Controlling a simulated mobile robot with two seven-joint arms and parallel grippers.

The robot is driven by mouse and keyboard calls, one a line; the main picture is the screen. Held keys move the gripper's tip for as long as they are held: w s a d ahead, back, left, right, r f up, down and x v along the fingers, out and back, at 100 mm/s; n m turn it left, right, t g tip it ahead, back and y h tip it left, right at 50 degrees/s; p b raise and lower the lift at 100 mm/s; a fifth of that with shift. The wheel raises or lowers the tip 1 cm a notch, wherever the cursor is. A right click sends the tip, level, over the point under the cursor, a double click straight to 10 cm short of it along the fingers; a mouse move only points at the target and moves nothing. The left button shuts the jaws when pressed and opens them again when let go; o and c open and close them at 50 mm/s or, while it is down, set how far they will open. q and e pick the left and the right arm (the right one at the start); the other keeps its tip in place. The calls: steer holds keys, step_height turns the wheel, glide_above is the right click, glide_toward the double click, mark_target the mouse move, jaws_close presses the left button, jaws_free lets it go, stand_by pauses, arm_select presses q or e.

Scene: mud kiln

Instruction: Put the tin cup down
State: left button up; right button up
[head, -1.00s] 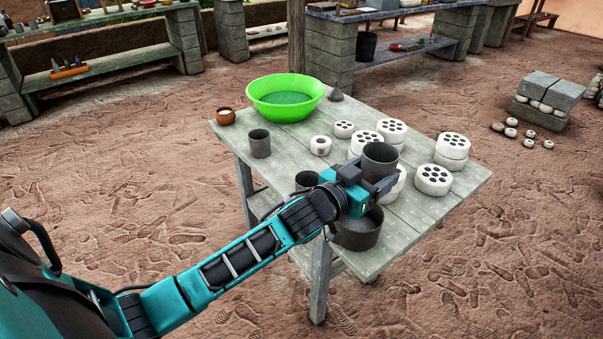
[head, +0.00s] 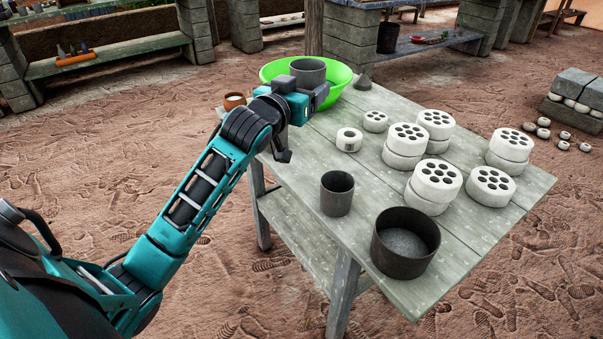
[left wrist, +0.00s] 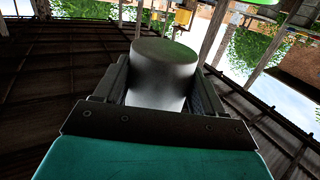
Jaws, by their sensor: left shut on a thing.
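The grey tin cup (head: 309,70) is upright in my left gripper (head: 318,92), which is shut on it. In the head view the cup overlaps the green basin (head: 342,88) at the table's far left; I cannot tell its height or whether it is over the basin. In the left wrist view, the cup (left wrist: 165,70) sits between the two fingers (left wrist: 160,95). A similar grey cup (head: 337,195) stands on the table nearer to me. My right gripper is not in view.
The grey plank table (head: 300,185) carries a wide dark pot (head: 404,262) at the near edge and several white perforated discs (head: 433,190) to the right. A brown bowl (head: 234,101) is at the far left edge. Free planks lie left of the discs.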

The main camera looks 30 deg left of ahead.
arm_select(q)
steer(key=b, duration=0.5)
glide_above(303, 179)
step_height(303, 179, down, 15)
step_height(303, 179, down, 4)
steer(key=shift+f+b, duration=0.25)
steer(key=shift+b, duration=0.65)
steer(key=shift+f, duration=0.3)
steer(key=shift+r, duration=0.1)
steer(key=o, duration=1.1)
